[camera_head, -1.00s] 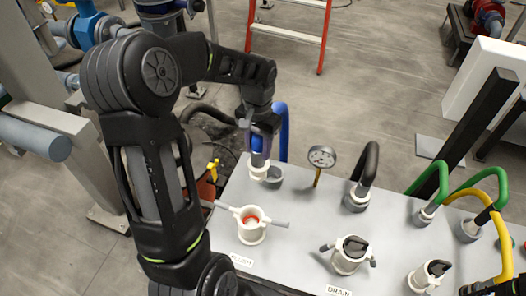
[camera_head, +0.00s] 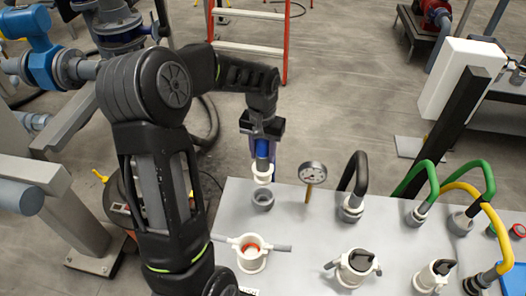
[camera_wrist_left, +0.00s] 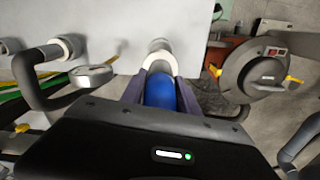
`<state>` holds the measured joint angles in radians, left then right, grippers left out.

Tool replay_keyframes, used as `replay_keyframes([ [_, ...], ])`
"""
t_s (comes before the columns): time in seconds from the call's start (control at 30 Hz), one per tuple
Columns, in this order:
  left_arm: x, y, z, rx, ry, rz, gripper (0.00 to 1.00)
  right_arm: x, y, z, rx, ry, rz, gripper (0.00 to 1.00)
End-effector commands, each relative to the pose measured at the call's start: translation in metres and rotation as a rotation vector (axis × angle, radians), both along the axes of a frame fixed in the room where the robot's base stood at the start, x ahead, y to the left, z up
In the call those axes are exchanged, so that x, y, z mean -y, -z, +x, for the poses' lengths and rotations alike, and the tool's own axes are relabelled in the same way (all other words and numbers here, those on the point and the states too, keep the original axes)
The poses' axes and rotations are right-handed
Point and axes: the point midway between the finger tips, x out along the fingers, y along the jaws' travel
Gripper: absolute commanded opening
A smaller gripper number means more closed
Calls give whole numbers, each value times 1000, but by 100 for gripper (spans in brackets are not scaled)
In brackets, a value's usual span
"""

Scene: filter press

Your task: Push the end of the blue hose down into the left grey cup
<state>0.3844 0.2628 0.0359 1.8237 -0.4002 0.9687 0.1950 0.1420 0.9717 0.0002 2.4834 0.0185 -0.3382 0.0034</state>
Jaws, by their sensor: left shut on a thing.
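My left gripper (camera_head: 262,148) is shut on the blue hose (camera_head: 262,152), which points downward with a white end collar (camera_head: 262,172). The left grey cup (camera_head: 263,199) stands on the panel just below the collar in the head view. A small gap shows between them, and the cup's open mouth is visible. In the left wrist view the blue hose (camera_wrist_left: 160,92) lies between the two fingers, and its white collar (camera_wrist_left: 159,60) partly covers the cup (camera_wrist_left: 159,45). The exact height above the cup is hard to tell. My right gripper is not in view.
A pressure gauge (camera_head: 312,173) and a black hose (camera_head: 354,172) in its socket stand right of the cup. A white flanged port (camera_head: 250,252) with side handles is in front. Green hoses (camera_head: 418,180) and a yellow hose (camera_head: 478,193) stand farther right.

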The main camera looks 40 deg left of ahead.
Motion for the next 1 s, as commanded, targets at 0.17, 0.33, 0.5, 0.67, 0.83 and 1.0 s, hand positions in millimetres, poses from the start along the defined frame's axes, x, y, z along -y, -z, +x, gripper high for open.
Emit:
replay_keyframes([
  [0.17,0,17,0,-1,0,0,0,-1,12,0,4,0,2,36],
  [0.33,0,38,0,0,1,0,0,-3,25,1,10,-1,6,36],
  [0.5,0,56,0,-1,1,-1,0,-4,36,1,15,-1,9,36],
  [0.67,0,64,0,0,1,0,0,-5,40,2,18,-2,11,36],
  [0.83,0,65,0,1,1,0,0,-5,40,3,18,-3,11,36],
  [1.0,0,65,0,1,1,0,0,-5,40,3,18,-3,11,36],
])
